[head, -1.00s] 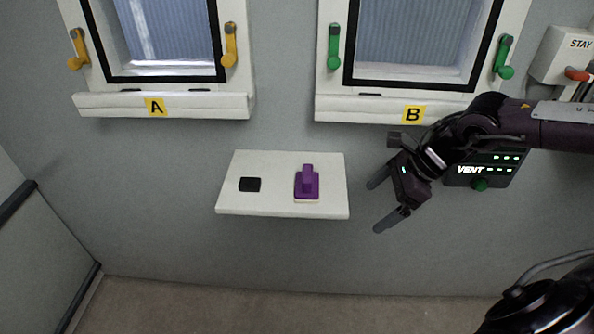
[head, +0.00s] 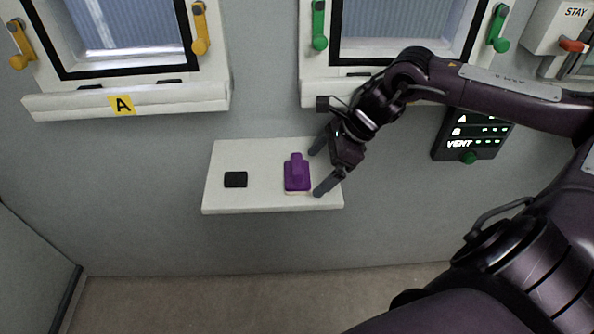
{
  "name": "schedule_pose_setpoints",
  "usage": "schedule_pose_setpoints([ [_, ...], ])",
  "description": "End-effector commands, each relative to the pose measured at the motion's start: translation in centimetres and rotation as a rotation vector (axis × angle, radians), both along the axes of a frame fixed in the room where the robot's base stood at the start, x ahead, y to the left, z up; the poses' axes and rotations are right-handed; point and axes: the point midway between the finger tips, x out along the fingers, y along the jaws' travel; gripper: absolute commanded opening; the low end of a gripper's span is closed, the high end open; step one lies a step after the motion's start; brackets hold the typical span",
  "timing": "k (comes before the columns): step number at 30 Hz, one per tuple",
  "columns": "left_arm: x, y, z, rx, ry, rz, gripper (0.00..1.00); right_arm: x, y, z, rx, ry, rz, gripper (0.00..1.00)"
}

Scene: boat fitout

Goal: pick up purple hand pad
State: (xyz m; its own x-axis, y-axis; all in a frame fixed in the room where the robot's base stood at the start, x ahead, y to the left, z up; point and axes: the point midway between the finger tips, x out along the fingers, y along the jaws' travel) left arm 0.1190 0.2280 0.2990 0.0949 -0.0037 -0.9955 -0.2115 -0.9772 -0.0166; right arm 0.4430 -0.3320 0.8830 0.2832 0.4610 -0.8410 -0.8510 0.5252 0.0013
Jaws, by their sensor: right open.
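The purple hand pad (head: 297,176) sits on the right part of a white wall shelf (head: 262,200). It has a raised purple grip on top and a pale underside. My right gripper (head: 317,174) comes in from the right, open, with its two fingers over the shelf's right end. The fingertips point left toward the pad and are just to its right. Nothing is between the fingers, and whether they touch the pad is unclear. My left gripper is out of view.
A small black block (head: 235,179) lies on the left part of the shelf. A dark VENT panel (head: 470,135) is on the wall at right. The floor below is clear.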

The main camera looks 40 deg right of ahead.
Motion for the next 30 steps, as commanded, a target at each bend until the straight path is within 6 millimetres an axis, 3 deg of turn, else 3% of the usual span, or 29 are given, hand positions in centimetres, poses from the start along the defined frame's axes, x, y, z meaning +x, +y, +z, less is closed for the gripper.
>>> schedule_pose_setpoints([
  [11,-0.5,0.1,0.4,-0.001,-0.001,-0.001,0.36,0.7,1.1,0.2,0.005,-0.002,-0.001,1.0],
  [23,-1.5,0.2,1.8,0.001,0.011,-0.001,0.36,2.8,4.7,0.4,0.004,-0.002,0.005,1.0],
  [30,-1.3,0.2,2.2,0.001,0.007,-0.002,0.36,3.1,5.1,-0.9,-0.002,0.0,0.004,1.0],
])
